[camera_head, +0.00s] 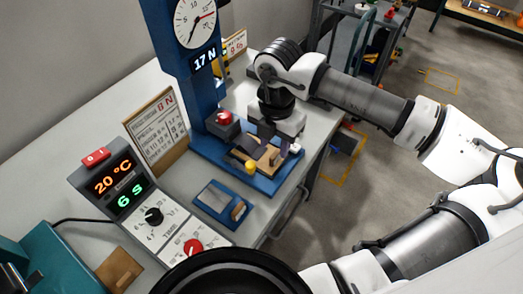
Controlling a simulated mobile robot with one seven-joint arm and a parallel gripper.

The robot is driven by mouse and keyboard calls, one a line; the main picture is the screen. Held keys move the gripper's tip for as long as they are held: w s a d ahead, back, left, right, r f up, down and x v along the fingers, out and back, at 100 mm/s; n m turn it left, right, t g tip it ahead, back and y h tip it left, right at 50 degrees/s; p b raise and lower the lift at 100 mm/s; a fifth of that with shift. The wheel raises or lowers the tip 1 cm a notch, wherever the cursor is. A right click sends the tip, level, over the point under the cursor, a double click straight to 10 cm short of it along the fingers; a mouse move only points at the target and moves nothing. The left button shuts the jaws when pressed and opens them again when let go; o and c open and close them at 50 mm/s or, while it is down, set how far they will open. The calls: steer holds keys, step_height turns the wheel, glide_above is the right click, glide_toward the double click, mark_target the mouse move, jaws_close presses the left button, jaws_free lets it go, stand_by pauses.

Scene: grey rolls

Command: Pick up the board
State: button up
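Several board-like things show in the head view, and I cannot tell which one is the task's board. A small blue plate (211,198) with a light piece on it lies on the bench in front of the blue stand. A brown board (116,271) lies flat at the lower left. A brown-backed board with a printed sheet (152,122) leans upright behind the controls. My gripper (268,140) is low over the blue stand's base, among small dark and tan parts (268,160). Its fingertips are not clear, so its opening and any hold are hidden.
The blue stand (172,75) carries a dial and a "17 N" display. A control box (115,180) shows 20 °C and 6 s. A teal machine (50,265) stands at the lower left. The bench's right edge is close to the stand's base. Shelves stand behind.

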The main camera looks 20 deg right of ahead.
mark_target(271, 158)
steer(key=shift+w+a+f+p, duration=0.1)
steer(key=shift+f+p, duration=0.45)
steer(key=shift+f, duration=1.05)
steer(key=shift+w+a+f+p, duration=0.1)
steer(key=shift+f+p, duration=0.45)
steer(key=shift+f, duration=1.05)
jaws_close()
